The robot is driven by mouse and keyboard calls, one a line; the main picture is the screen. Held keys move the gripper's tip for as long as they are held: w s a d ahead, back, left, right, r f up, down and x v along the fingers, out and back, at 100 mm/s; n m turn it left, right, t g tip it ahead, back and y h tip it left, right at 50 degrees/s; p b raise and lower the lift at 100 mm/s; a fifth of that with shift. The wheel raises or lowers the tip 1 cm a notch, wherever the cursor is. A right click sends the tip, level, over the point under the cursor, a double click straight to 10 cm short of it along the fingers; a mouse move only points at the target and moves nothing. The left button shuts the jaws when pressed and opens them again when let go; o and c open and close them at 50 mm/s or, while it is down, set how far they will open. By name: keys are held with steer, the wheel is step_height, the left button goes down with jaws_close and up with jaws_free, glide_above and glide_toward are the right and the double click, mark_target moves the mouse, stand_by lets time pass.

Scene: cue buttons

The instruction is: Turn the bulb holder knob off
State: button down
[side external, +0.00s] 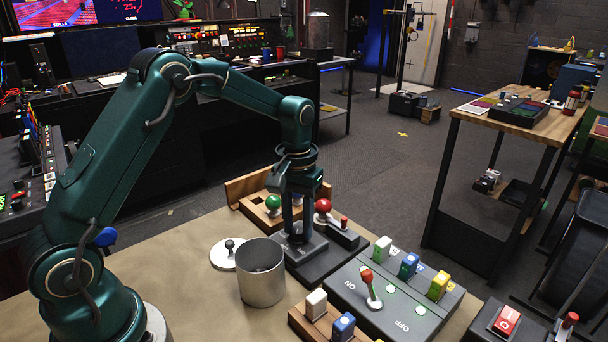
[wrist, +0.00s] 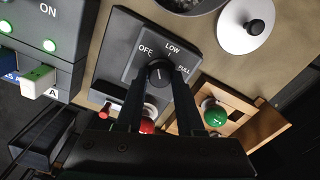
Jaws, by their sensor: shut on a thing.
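The black knob (wrist: 159,72) sits on a dark dial plate marked OFF, LOW and FULL in the wrist view. A thin pale mark shows on it, but I cannot tell exactly which label it points to. My gripper (wrist: 160,84) has one finger on each side of the knob and is shut on it. In the side view my gripper (side external: 297,234) points down at the dark bulb holder base (side external: 312,266), and its fingers largely hide the knob. A red bulb (side external: 323,205) stands on the holder, behind the gripper; the wrist view partly shows it (wrist: 147,125).
A metal can (side external: 262,275) and a white disc with a black knob (side external: 228,254) stand left of the holder. A wooden block bears a green bulb (side external: 273,203). A grey ON/OFF box (side external: 395,312) with a red-tipped lever and coloured blocks sits close on the right.

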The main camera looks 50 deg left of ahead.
mark_target(298, 230)
steer(key=shift+n, duration=2.3)
steer(key=c, duration=0.5)
jaws_free()
steer(key=shift+r, duration=2.6)
